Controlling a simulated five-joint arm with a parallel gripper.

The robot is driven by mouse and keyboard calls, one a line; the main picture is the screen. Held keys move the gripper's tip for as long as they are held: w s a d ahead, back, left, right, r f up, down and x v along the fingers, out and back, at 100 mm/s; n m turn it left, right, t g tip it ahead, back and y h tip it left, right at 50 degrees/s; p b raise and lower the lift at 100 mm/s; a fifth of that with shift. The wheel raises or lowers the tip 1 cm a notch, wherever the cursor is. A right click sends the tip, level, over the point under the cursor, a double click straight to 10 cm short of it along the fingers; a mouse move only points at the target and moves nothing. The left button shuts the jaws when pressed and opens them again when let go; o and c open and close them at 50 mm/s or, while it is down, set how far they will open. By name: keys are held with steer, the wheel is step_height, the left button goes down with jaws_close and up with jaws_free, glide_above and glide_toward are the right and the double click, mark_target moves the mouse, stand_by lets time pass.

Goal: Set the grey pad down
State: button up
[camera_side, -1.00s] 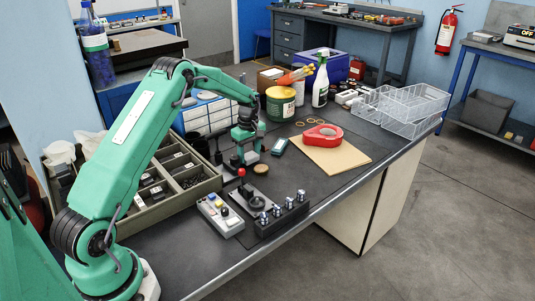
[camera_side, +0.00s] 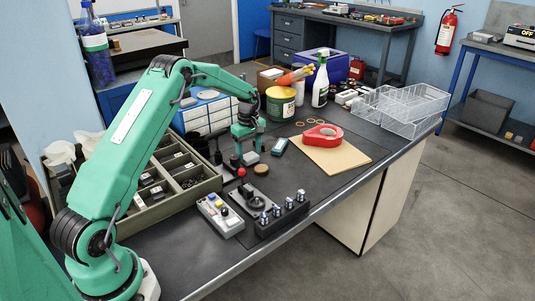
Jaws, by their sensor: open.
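My gripper (camera_side: 243,162) points down close above the dark bench top, behind the red-knobbed joystick. It is open, though its fingers are small and dark in this view. I cannot clearly make out the grey pad; it may be hidden at or behind my fingertips, or too small to tell from the dark bench. A small round brown-topped disc (camera_side: 262,170) lies on the bench just right of my gripper.
A divided parts tray (camera_side: 207,187) stands left of my gripper. A button box (camera_side: 220,215), the joystick (camera_side: 241,173) and a black block with metal knobs (camera_side: 283,215) stand in front. A green tin (camera_side: 280,104) is behind.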

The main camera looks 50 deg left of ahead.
mark_target(250, 157)
step_height(250, 157, up, 11)
steer(key=shift+f, duration=0.15)
stand_by(0.4)
steer(key=shift+d, duration=0.1)
stand_by(0.4)
steer(key=s+d+r+m+t, duration=0.3)
steer(key=s+d+r+m, duration=0.5)
steer(key=s+d+r, duration=0.5)
steer(key=s+d+m+t, duration=0.1)
steer(key=s+d+m, duration=0.4)
steer(key=s, duration=0.4)
steer(key=s+d+f+m+t, duration=0.1)
steer(key=s+d+m, duration=0.4)
steer(key=s, duration=0.4)
steer(key=shift+s+t, duration=0.15)
steer(key=shift+t, duration=0.15)
